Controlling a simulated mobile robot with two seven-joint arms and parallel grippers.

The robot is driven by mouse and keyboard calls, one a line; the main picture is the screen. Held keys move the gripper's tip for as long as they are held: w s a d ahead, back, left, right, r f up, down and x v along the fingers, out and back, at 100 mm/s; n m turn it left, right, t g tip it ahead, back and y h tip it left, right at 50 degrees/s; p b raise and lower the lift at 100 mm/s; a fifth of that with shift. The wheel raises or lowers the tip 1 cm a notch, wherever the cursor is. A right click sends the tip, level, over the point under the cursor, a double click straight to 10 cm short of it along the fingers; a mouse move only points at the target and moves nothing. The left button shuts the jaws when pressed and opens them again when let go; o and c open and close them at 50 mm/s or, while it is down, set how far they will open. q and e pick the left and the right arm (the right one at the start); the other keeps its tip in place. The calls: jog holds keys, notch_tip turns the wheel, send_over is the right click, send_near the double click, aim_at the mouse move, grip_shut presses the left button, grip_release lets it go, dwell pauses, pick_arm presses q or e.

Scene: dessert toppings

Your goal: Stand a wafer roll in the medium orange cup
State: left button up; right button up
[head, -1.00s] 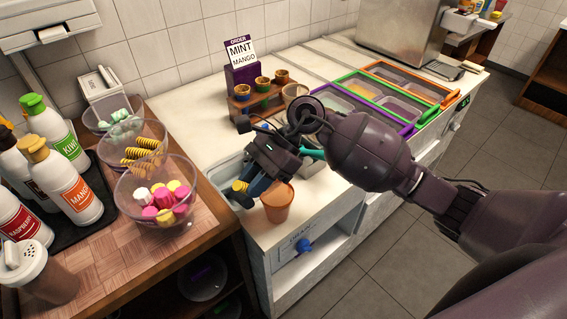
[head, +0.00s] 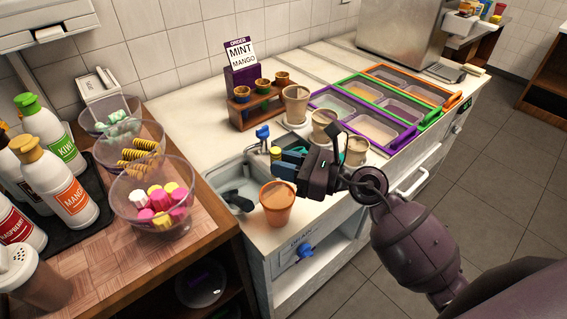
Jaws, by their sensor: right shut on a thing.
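An orange cup (head: 277,210) stands upright on the front edge of the white counter, beside the sink. My right gripper (head: 281,161) is just above and behind the cup's rim, apart from it. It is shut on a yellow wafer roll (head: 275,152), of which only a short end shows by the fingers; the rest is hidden. More striped yellow and dark wafer rolls (head: 138,155) lie in the middle glass bowl (head: 108,150) on the wooden counter at the left. My left gripper is not in view.
A sink (head: 232,190) lies left of the cup. Tan cups (head: 296,104) stand behind and right of my gripper. A wooden rack (head: 240,112) with small cups and purple, green and orange-framed trays (head: 372,132) are behind. A front bowl holds pink and yellow pieces (head: 160,203).

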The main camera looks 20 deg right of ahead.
jog(key=shift+f+b, duration=2.7)
jog(key=shift+f, duration=0.85)
jog(key=shift+f+b, duration=0.45)
jog(key=shift+f, duration=0.15)
jog(key=o, duration=0.7)
jog(key=shift+o, duration=0.5)
